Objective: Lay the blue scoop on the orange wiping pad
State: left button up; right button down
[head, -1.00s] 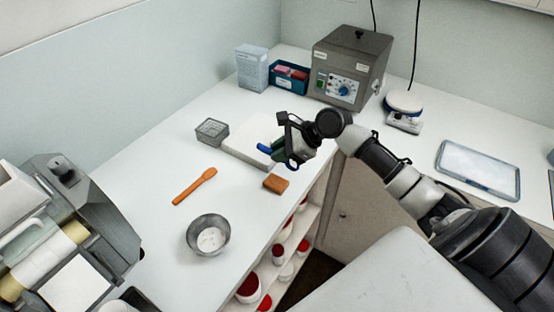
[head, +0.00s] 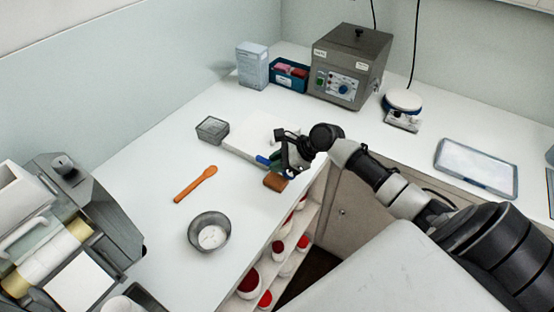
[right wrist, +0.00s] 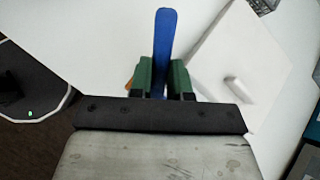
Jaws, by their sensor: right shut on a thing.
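The blue scoop (head: 262,159) is held in my right gripper (head: 281,164). In the right wrist view the blue scoop (right wrist: 165,50) stands out between the green fingers of my right gripper (right wrist: 160,78), which are shut on it. The orange wiping pad (head: 274,182) is a small brown-orange block near the counter's front edge. My gripper and the scoop are just above and behind the pad in the head view; I cannot tell whether they touch it. In the wrist view only a sliver of orange shows beside the left finger. My left gripper is not in view.
A white board (head: 240,145) lies behind the pad, with a clear grey box (head: 212,129) at its left. An orange spatula (head: 195,184) and a metal bowl (head: 209,232) are to the left. Open shelves with red-lidded jars (head: 248,281) are below the counter edge.

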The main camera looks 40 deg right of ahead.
jog(key=c, duration=1.1)
grip_release()
jog(key=shift+r, duration=0.3)
jog(key=b+v, duration=0.2)
jog(key=v, duration=1)
jog(key=shift+r, duration=0.15)
